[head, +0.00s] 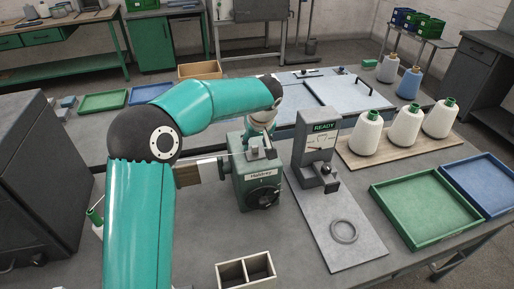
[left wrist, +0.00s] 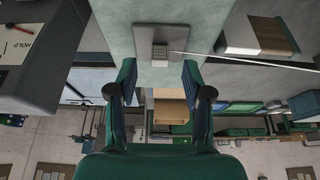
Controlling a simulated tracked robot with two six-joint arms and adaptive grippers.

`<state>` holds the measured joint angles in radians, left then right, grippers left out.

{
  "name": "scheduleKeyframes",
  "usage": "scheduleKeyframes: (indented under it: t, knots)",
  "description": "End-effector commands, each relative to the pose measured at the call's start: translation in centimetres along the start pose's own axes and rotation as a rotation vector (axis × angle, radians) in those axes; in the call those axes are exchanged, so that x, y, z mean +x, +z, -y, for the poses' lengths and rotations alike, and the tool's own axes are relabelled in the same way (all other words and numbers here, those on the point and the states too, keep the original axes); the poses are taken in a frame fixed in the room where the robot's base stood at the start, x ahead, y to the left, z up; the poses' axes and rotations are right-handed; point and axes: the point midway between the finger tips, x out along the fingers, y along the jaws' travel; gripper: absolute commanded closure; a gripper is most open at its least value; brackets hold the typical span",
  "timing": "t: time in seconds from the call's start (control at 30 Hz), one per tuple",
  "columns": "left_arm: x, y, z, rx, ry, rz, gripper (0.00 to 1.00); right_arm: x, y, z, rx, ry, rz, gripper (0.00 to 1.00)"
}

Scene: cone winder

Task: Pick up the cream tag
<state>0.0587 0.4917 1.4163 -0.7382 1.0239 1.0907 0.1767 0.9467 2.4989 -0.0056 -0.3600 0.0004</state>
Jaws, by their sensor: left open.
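My left gripper (head: 262,137) is over the top of the green-grey machine box (head: 243,187). It also shows in the left wrist view (left wrist: 156,85), where its two fingers are spread apart with nothing between the tips. Just beyond the tips, a small pale grey-beige block (left wrist: 160,52) sits on a grey plate (left wrist: 145,38) on the box top; I cannot tell whether it is the cream tag. A pale label (head: 261,175) is on the front of the box. No other cream tag is clear. My right gripper is not in view.
A grey gauge stand (head: 316,150) reading READY stands right of the box. A pale thread (left wrist: 240,60) runs right from the small block. Yarn cones (head: 403,127) stand on a wooden board. A green tray (head: 424,240) and a divided wooden box (head: 246,285) are near the front.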

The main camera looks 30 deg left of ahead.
Motion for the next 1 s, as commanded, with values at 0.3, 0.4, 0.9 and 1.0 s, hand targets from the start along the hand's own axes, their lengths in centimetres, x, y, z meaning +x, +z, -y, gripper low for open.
scheduleKeyframes:
  t: [0.3, 0.4, 0.9, 1.0]
  knots:
    - [2.7, 0.1, -0.1, 0.0, 0.0, 0.0, 0.5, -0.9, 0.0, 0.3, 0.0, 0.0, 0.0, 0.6]
    - [2.7, 0.1, -0.1, 0.0, 0.0, 0.0, 0.5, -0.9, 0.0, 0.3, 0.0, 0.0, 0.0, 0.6]
    - [2.6, 0.1, -0.1, 0.001, 0.0, 0.0, 0.91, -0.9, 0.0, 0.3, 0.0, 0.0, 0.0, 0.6]
    - [2.6, 0.1, -0.2, 0.001, 0.001, 0.0, 0.91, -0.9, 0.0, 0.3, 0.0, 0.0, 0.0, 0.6]
